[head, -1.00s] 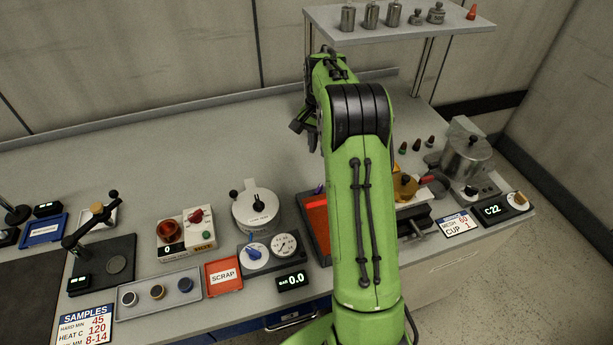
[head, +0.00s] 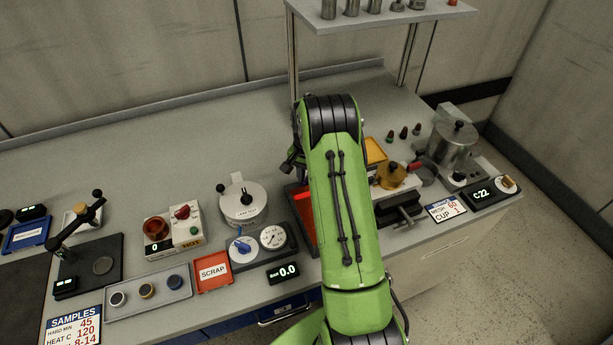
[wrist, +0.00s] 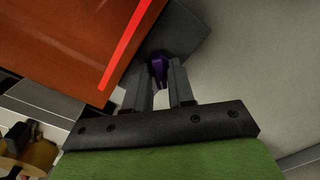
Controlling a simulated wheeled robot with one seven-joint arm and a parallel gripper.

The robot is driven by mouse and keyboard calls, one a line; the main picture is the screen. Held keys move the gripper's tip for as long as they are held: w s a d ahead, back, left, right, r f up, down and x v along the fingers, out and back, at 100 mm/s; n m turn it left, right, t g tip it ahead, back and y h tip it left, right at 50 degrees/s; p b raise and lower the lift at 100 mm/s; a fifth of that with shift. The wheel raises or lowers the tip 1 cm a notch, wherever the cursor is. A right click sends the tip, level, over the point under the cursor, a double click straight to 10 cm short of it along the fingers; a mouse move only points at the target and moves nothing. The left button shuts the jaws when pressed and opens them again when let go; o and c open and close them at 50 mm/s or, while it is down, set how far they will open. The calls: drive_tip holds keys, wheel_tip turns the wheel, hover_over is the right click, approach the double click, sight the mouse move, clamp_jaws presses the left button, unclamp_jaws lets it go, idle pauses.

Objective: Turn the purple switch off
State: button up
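The purple switch (wrist: 158,70) shows in the wrist view as a small purple lever beside a red-orange panel with a bright red strip. My gripper (wrist: 160,72) is open, with one finger on each side of the switch in the picture. Pale gaps show between the fingers; I cannot tell whether either finger touches the lever. In the head view my green arm hides the switch and my fingers. Part of the red-orange panel (head: 303,215) shows left of my arm there. The switch's exact setting is not clear.
A white round-topped device (head: 243,202) and a dial unit (head: 272,238) stand left of the panel. A vise (head: 402,213) and a yellow tray (head: 375,150) lie right of my arm. A shelf (head: 385,14) stands behind. The back left of the bench is clear.

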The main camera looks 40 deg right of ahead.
drive_tip(key=shift+c, duration=0.3)
clamp_jaws()
drive_tip(key=shift+n, duration=0.3)
drive_tip(key=n, duration=0.3)
drive_tip(key=shift+n+b, duration=0.4)
drive_tip(key=n, duration=0.3)
drive_tip(key=shift+n, duration=0.3)
drive_tip(key=n+b, duration=0.1)
drive_tip(key=n, duration=0.4)
drive_tip(key=n+b, duration=0.1)
drive_tip(key=n, duration=0.4)
drive_tip(key=shift+r, duration=0.1)
